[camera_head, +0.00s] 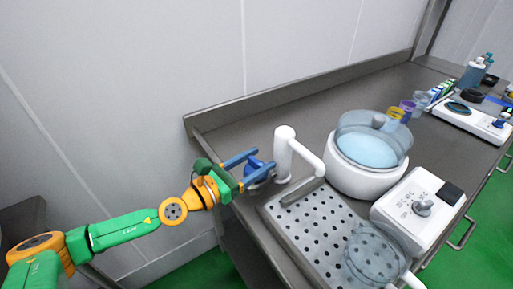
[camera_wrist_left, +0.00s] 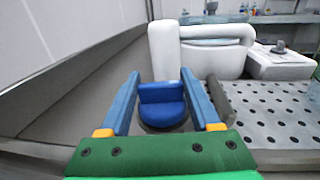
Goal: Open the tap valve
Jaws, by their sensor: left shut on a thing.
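The white tap (camera_head: 284,150) stands at the left end of the counter, its spout reaching right. The blue tap valve (camera_head: 254,167) is a round knob with a raised grip beside the tap's base. It shows large between my fingers in the left wrist view (camera_wrist_left: 162,112). My left gripper (camera_head: 263,160) comes in from the left with its two blue fingers shut on the valve, one on each side. The fingers partly hide the valve in the head view. My right gripper is not in view.
A perforated drain tray (camera_head: 312,222) lies in front of the tap, with a clear pitcher (camera_head: 372,258) on it. A white pot (camera_head: 365,178) with a clear lid and a white appliance (camera_head: 418,207) stand to the right. The wall's raised edge (camera_head: 300,84) runs behind.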

